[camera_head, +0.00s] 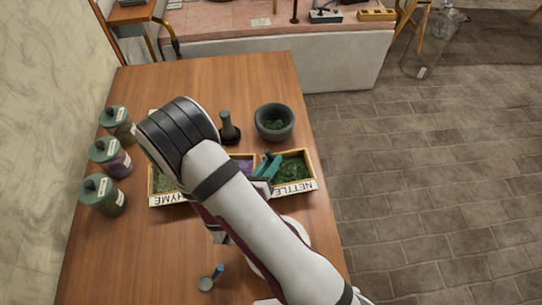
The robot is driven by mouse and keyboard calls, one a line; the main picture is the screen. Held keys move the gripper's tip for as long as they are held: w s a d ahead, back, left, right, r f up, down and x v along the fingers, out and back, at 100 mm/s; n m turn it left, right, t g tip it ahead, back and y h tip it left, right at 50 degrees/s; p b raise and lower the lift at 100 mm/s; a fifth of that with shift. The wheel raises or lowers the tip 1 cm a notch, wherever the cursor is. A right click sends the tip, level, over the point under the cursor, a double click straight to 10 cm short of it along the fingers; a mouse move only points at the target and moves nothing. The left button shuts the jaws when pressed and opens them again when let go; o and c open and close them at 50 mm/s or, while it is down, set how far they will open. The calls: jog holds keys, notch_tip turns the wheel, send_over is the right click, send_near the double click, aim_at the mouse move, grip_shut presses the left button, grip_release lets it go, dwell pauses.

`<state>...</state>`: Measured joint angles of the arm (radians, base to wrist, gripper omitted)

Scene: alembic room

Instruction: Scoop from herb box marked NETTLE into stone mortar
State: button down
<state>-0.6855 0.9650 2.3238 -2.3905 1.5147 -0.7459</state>
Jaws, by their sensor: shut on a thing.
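The herb box marked NETTLE (305,184) stands on the wooden table, with dark green herb inside. The grey stone mortar (288,128) stands just behind it, with some green matter in its bowl. My gripper (267,170) is at the left side of the NETTLE box, partly hidden by my arm. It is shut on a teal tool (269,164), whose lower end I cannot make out. I cannot tell whether the tool touches the herb.
A box marked THYME (168,199) and a middle box with purple herb (246,164) adjoin. A pestle (227,125) stands left of the mortar. Lidded jars (118,163) line the left edge. A small blue-handled tool (208,281) lies in front. The table's back is clear.

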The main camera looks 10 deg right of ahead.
jog(key=shift+f, duration=0.1)
dwell(0.4)
jog(key=shift+s+a, duration=0.1)
jog(key=shift+a, duration=1.1)
notch_tip(320, 180, up, 8)
jog(key=shift+r, duration=0.2)
jog(key=w+d+m+t+h, duration=0.1)
jog(key=w+d+m+h, duration=0.1)
jog(key=w+m+h, duration=0.7)
jog(key=w+m, duration=0.5)
jog(key=shift+m, duration=0.3)
